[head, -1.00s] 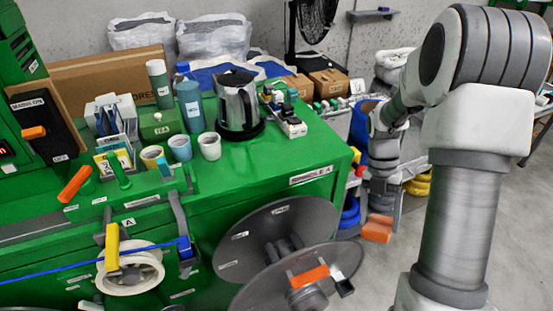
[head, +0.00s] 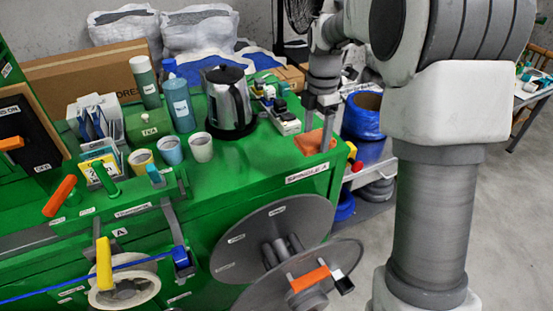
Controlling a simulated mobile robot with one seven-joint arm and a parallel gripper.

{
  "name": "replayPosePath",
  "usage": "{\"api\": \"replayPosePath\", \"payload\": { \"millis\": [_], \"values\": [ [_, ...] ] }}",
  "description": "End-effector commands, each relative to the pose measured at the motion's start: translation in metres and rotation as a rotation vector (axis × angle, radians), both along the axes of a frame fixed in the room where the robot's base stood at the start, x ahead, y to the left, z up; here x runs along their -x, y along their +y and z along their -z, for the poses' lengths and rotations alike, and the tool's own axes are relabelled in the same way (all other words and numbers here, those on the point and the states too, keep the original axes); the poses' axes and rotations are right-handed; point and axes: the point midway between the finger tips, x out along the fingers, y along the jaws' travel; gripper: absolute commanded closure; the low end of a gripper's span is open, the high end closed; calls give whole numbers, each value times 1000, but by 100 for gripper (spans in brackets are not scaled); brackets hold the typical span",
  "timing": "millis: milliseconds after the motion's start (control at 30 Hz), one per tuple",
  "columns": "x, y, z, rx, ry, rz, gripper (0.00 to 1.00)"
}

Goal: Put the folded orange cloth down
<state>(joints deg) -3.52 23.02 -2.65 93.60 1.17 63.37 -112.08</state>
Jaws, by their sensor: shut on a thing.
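The folded orange cloth (head: 312,143) is at the right end of the green machine's top (head: 250,157), close to its right edge. My gripper (head: 317,134) points down, and its fingers are shut on the cloth. The cloth looks level and at or just above the green surface; I cannot tell whether it touches.
A kettle (head: 229,103) and a power strip (head: 283,117) stand left of the cloth. Cups (head: 201,147), bottles (head: 179,105) and a tea box (head: 148,124) are further left. Bare green surface lies in front of the cloth. A grey spool (head: 268,233) is below the front edge.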

Motion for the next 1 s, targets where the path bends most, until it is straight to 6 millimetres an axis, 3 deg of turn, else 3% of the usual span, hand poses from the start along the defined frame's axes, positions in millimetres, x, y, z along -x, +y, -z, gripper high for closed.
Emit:
{"api": "replayPosePath", "payload": {
  "millis": [167, 667, 800, 1000],
  "values": [
    [-7, 13, 9, 1, 2, -3, 64],
    [-59, 104, 72, 2, 2, -3, 64],
    [-58, 101, 94, 1, 3, -2, 64],
    [-57, 101, 106, 0, 1, -1, 64]
  ]
}}
